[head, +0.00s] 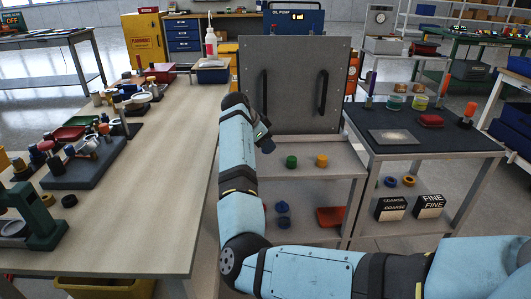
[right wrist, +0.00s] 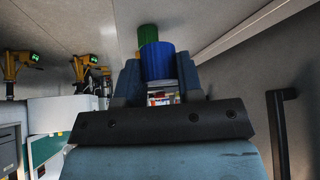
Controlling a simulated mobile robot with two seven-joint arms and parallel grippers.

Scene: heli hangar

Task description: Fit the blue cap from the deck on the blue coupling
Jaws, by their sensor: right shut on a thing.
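In the right wrist view, my right gripper (right wrist: 158,82) is shut on a blue cap (right wrist: 157,62), a short cylinder between the two fingers. In the head view my right gripper (head: 264,143) is in front of the left edge of the upright grey panel, above the cart deck, and the arm hides most of the cap there. A green round piece (right wrist: 147,32) shows just beyond the cap in the right wrist view. I cannot make out a blue coupling in either view. My left gripper is not in view.
The grey panel (head: 306,85) with two black handles stands on the cart. A green cap (head: 291,161) and an orange cap (head: 321,160) sit on the cart deck (head: 345,158). Blue round pieces (head: 283,208) and a red bin (head: 330,217) are on the lower shelf. A cluttered workbench (head: 165,170) stands left.

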